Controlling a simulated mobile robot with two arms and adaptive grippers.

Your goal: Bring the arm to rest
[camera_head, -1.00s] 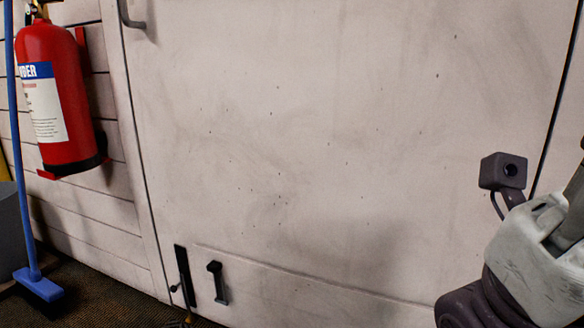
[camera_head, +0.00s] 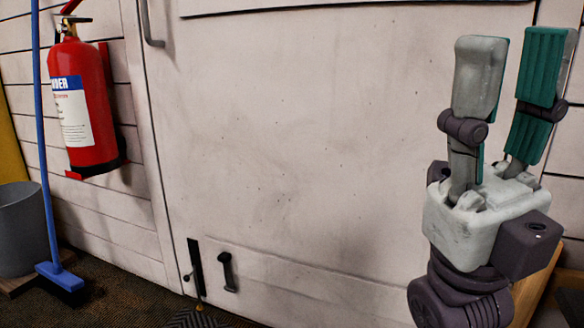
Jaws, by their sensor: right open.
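My right gripper (camera_head: 509,82) stands upright at the right of the head view, in front of the white door. Its two fingers with green pads point up and are spread apart, with nothing between them. The dark wrist below it shows at the lower right. My left gripper is not in the head view.
A white door (camera_head: 300,150) with dark handles fills the middle. A red fire extinguisher (camera_head: 85,110) hangs on the slatted wall at left. A blue broom (camera_head: 50,230) and a grey bin (camera_head: 22,230) stand below it. The space before the door is clear.

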